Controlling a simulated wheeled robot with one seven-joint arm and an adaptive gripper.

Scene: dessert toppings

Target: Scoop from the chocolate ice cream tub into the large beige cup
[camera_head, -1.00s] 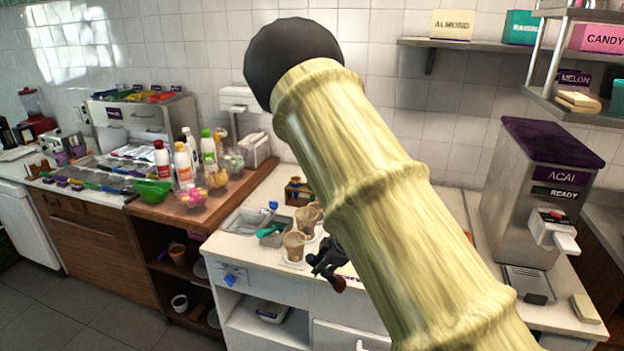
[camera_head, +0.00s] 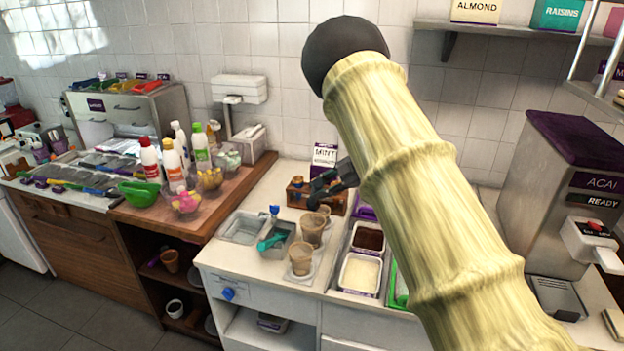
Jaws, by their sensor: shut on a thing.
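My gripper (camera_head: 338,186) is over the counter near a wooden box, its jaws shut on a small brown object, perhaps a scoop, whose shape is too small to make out. Two beige cups stand to the left of the tubs: the rear one (camera_head: 312,229) looks slightly larger, the front one (camera_head: 300,259) stands on a pale mat. The gripper is above and behind the rear cup, apart from it as far as I can see. The tub with dark brown contents (camera_head: 368,238), likely the chocolate ice cream, lies to the right of the cups, partly beside my arm.
A tub with cream contents (camera_head: 360,274) is in front of the dark one. A green-edged tub (camera_head: 397,287) is partly hidden by my arm. Metal bins (camera_head: 243,228) lie left of the cups. A wooden box (camera_head: 297,193) and sign (camera_head: 324,157) stand behind. The açaí machine (camera_head: 560,190) is right.

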